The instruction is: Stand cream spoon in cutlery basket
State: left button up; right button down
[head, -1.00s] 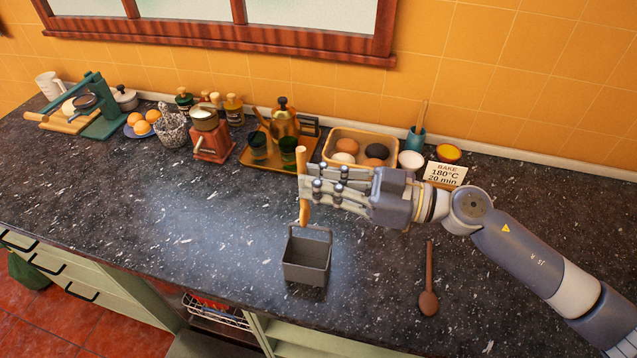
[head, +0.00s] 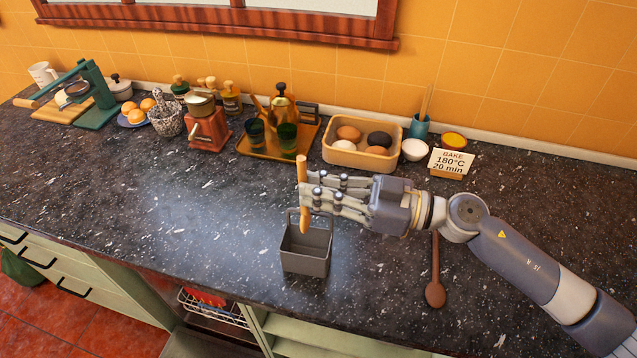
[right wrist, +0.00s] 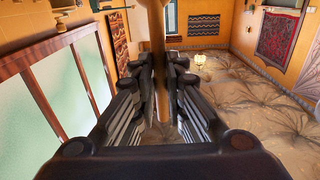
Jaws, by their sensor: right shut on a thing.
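The cream spoon (head: 302,170) is a pale wooden spoon, held upright. My right gripper (head: 309,189) is shut on it around its middle, coming in from the right. In the right wrist view the spoon (right wrist: 158,50) runs between the two fingers. The cutlery basket (head: 305,261) is a small grey open box with a raised handle, standing on the counter. The spoon's lower end overlaps the basket's handle and opening in the head view; I cannot tell whether it is below the rim. The basket's opening shows no cutlery. My left gripper is out of view.
A brown spoon (head: 435,285) lies on the dark counter (head: 130,205), right of the basket. The counter left of the basket is clear.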

jog(key=shift+f+b, duration=1.05)
jog(key=shift+f, duration=1.6)
jog(key=c, duration=1.6)
grip_release()
jog(key=shift+o, duration=0.2)
jog(key=shift+d, duration=0.1)
send_near(308, 209)
jog(key=v, duration=0.4)
jog(key=shift+w+f, duration=0.1)
jog(key=shift+f, duration=0.1)
